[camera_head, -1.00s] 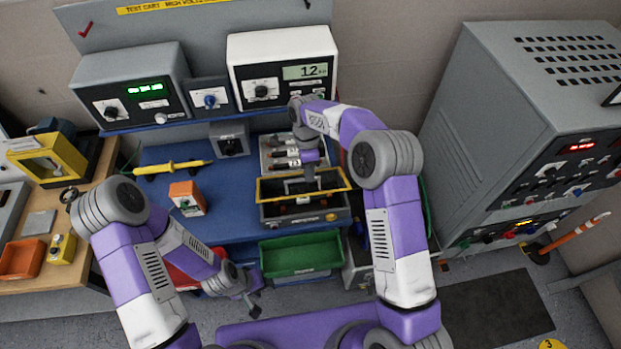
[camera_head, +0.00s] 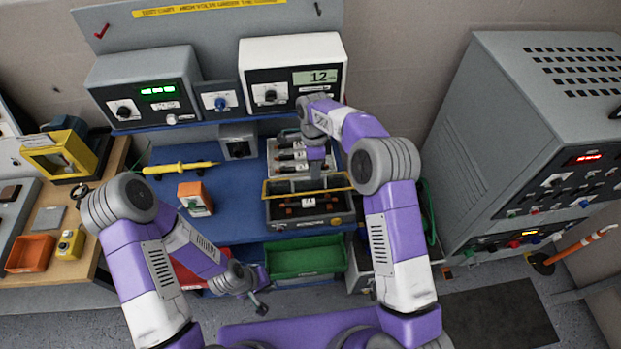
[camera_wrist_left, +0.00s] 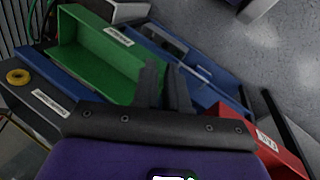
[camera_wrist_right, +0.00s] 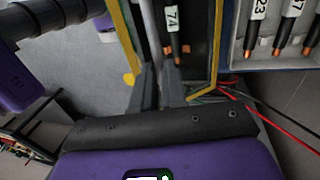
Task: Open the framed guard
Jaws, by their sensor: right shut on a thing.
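The framed guard (camera_head: 342,181) is a yellow-edged frame on the dark open-topped box (camera_head: 312,222) at the middle of the blue bench. It stands raised at an angle over the box. My right gripper (camera_head: 312,178) reaches down behind it and is shut on part of it; my arm hides the exact grip. In the right wrist view the yellow frame's sides (camera_wrist_right: 217,40) flank the fingers (camera_wrist_right: 158,85), beside a grey bar. A part labelled 74 (camera_wrist_right: 172,20) shows inside. My left gripper (camera_head: 258,300) hangs low by the green bin, apart from the guard; its jaw gap is unclear.
A green bin (camera_head: 306,257) stands in front of the box. Labelled probes lie in a grey tray (camera_head: 292,157) behind it. An orange block (camera_head: 195,199) and a yellow probe (camera_head: 180,168) lie to the left. Meters (camera_head: 293,75) line the back. Red and dark leads (camera_wrist_right: 270,112) run beside the frame.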

